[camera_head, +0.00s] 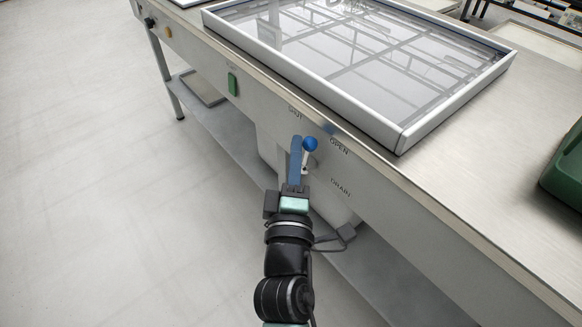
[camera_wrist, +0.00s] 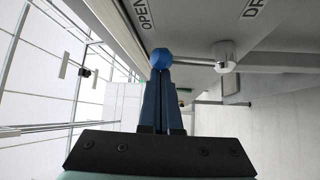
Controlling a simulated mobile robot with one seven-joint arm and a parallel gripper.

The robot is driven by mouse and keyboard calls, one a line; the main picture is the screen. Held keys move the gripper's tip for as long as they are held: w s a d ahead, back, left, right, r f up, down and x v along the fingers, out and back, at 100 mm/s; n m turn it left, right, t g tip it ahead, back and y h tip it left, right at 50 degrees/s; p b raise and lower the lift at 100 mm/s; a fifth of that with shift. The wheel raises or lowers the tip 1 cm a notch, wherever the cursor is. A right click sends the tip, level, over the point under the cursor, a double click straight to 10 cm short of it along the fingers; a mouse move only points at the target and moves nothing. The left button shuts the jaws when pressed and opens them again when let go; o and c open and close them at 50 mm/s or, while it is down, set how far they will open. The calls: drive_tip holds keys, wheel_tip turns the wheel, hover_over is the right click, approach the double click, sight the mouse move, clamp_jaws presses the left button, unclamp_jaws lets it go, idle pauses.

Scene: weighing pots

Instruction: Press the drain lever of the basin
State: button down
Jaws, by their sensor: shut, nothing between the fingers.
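The drain lever has a blue ball knob (camera_head: 310,143) on a pale stem, on the front panel of the steel bench. The stem points up, with the knob between the words SHUT and OPEN. In the wrist view the knob (camera_wrist: 160,58) is just beyond my fingertips, and the stem runs right to a white hub (camera_wrist: 223,55). My gripper (camera_head: 297,142) is shut and empty, its blue fingers beside the knob; I cannot tell whether they touch it. The basin (camera_head: 300,82), with a pale metal rim, is set in the bench top above.
A dark green object (camera_head: 565,170) stands on the bench top at the right. A lower shelf (camera_head: 215,118) runs beneath the bench. The floor to the left is clear.

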sight(309, 149)
drive_tip(key=shift+s+d+f+m+t+h+b, duration=0.45)
drive_tip(key=shift+m+b, duration=0.35)
drive_tip(key=shift+b, duration=2.1)
drive_tip(key=shift+s+d+f+m+t+h+b, duration=0.15)
drive_tip(key=shift+s+f+m+t+h+b, duration=0.4)
drive_tip(key=shift+b, duration=2.3)
drive_tip(key=b, duration=0.1)
drive_tip(key=m+b, duration=0.1)
drive_tip(key=shift+d+r+t+b, duration=0.15)
drive_tip(key=shift+r+t+b, duration=0.15)
drive_tip(key=shift+t+b, duration=0.1)
drive_tip(key=shift+m, duration=0.25)
drive_tip(key=shift+s+r+b, duration=0.15)
drive_tip(key=shift+b, duration=0.4)
drive_tip(key=shift+r, duration=0.1)
